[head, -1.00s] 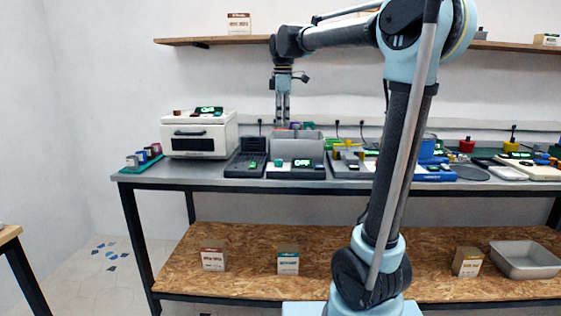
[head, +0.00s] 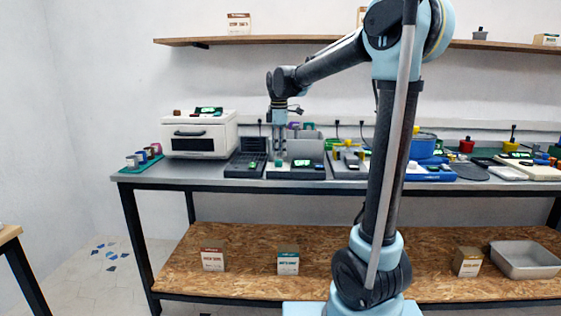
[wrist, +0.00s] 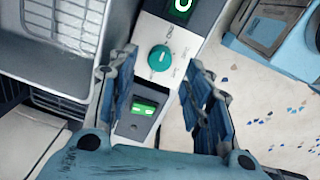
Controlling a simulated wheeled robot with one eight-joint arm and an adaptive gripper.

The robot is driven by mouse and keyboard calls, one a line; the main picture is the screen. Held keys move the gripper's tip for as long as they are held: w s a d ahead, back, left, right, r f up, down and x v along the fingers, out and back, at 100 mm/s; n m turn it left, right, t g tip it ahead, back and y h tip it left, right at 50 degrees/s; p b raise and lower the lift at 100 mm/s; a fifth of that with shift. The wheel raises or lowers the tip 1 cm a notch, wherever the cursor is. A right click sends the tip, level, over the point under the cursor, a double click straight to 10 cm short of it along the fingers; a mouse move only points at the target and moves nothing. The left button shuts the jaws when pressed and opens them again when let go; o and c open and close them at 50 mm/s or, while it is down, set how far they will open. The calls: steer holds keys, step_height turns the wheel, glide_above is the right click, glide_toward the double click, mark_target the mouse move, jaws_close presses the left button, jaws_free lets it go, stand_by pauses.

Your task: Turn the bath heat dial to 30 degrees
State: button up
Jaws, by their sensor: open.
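The bath's teal heat dial (wrist: 160,58) shows in the wrist view on a light control panel with small marks around it; a pale line marks its face. The bath (head: 304,148) stands on the bench in the head view, its dial (head: 278,163) at the front left. My gripper (wrist: 162,62) is open, its two fingers apart on either side of the dial in the wrist view, with nothing between them. It also shows above the dial in the head view (head: 279,152). The panel's display (wrist: 183,6) is cut off; its reading is unclear. I cannot tell whether the fingers touch the dial.
A green-lit switch (wrist: 143,107) sits below the dial. The bath's metal tub (wrist: 70,50) is at the left in the wrist view. A dark device (head: 246,165) and a white oven (head: 199,134) stand left of the bath; another device (head: 347,160) stands close on its right.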

mark_target(279, 160)
steer(key=shift+w+f, duration=0.15)
steer(key=shift+f, duration=2.25)
steer(key=shift+c, duration=0.2)
